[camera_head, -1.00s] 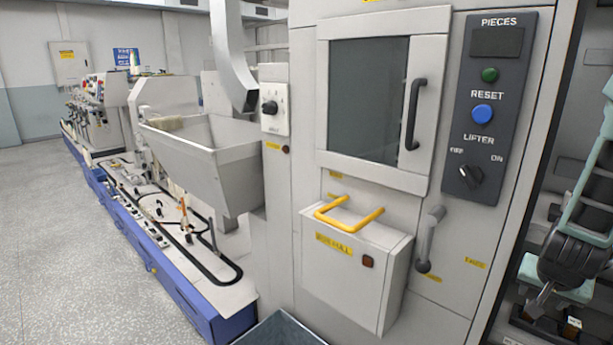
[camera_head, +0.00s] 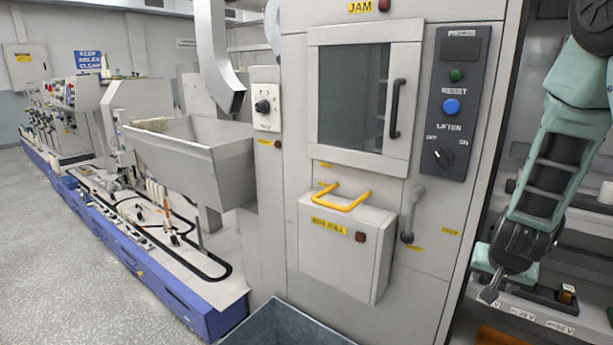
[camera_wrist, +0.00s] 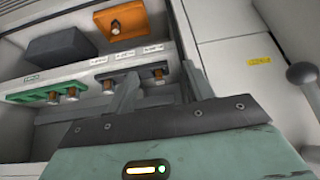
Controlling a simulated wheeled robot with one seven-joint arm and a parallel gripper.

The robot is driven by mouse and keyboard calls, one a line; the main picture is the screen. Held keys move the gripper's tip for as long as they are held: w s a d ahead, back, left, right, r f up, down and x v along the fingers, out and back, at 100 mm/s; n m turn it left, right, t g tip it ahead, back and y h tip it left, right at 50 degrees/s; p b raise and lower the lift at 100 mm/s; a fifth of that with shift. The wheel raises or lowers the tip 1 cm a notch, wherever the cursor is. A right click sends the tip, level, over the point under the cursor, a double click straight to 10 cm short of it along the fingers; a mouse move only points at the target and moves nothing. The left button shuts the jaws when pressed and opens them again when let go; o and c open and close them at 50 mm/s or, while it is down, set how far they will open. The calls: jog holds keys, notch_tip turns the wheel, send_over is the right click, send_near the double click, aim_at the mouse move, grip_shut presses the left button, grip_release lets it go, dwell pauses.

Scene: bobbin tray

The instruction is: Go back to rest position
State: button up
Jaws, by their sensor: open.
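My gripper (camera_head: 490,292) hangs at the right of the head view, at the end of my pale green arm, in front of the shelf bay beside the machine. In the wrist view my gripper (camera_wrist: 156,92) is open, with its two dark fingers apart and nothing between them. Past the fingers is a shelf edge with white labels. Green (camera_wrist: 45,90) and dark grey (camera_wrist: 130,72) holders with copper-coloured bobbins sit along it. An orange holder (camera_wrist: 125,22) with one bobbin lies further in.
The grey machine cabinet (camera_head: 300,150) stands left of my arm, with a yellow handle (camera_head: 340,198), a control panel (camera_head: 455,100) and a lever (camera_head: 411,210) sticking out. A blue-grey bin (camera_head: 280,322) is at its foot. Open floor (camera_head: 60,270) lies at the left.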

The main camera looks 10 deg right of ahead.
jog(key=s+a+r+n+y, duration=0.1)
jog(key=a+r+n+y, duration=0.15)
jog(key=a, duration=0.65)
jog(key=s+a+r+n+g+y, duration=0.1)
jog(key=a+n+y, duration=0.15)
jog(key=a, duration=0.65)
jog(key=s+a+r+n+y, duration=0.1)
jog(key=a+n, duration=0.3)
jog(key=a, duration=0.5)
jog(key=s+a+r+n+g, duration=0.1)
jog(key=s+a+n, duration=0.3)
jog(key=s, duration=0.4)
jog(key=s+a+r+n+g+h, duration=0.1)
jog(key=s+a+r+n+g, duration=0.1)
jog(key=s+a, duration=0.4)
jog(key=shift+s+a+r+n, duration=0.15)
jog(key=shift+s+r+n, duration=0.6)
jog(key=shift+s+n, duration=0.35)
